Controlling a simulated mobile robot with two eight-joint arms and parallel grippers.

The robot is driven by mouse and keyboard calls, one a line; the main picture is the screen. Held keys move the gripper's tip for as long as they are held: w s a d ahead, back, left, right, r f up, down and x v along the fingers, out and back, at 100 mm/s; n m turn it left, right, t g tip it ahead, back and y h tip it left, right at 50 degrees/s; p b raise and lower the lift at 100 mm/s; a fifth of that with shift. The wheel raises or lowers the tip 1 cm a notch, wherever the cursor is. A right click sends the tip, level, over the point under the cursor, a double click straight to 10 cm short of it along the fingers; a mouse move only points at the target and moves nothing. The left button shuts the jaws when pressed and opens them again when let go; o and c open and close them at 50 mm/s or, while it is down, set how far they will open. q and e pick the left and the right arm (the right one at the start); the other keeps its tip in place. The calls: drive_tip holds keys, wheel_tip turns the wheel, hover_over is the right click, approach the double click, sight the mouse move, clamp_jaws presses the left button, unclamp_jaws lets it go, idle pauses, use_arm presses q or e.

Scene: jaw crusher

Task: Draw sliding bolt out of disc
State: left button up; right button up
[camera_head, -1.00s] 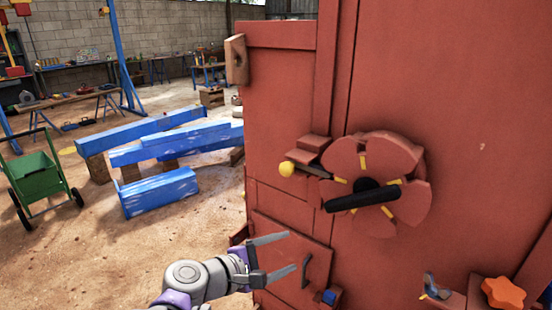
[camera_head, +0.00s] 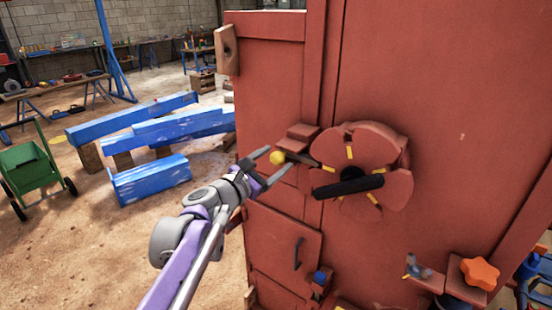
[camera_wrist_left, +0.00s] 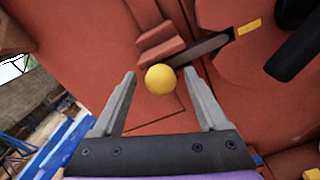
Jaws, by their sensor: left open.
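The sliding bolt (camera_head: 298,159) is a dark bar with a yellow ball knob (camera_head: 277,158) at its left end. Its right end reaches the notched red disc (camera_head: 366,152) on the machine's red panel. A black handle (camera_head: 348,186) lies across the disc. My left gripper (camera_head: 276,162) is open, with its fingers pointing at the knob. In the left wrist view the yellow knob (camera_wrist_left: 160,78) is between and slightly beyond the fingertips, and the bolt bar (camera_wrist_left: 200,48) runs up right to the disc. I see no grip on the knob. My right gripper is not in view.
A red block (camera_head: 303,131) sits just above the bolt. A small door with a dark handle (camera_head: 297,254) is below. An orange star knob (camera_head: 480,273) is at the lower right. Blue beams (camera_head: 150,180) and a green cart (camera_head: 28,170) stand on the ground at left.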

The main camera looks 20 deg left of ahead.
use_arm(q)
drive_tip(key=shift+w+d, duration=0.25)
drive_tip(key=shift+w, duration=0.25)
clamp_jaws()
idle(1.2)
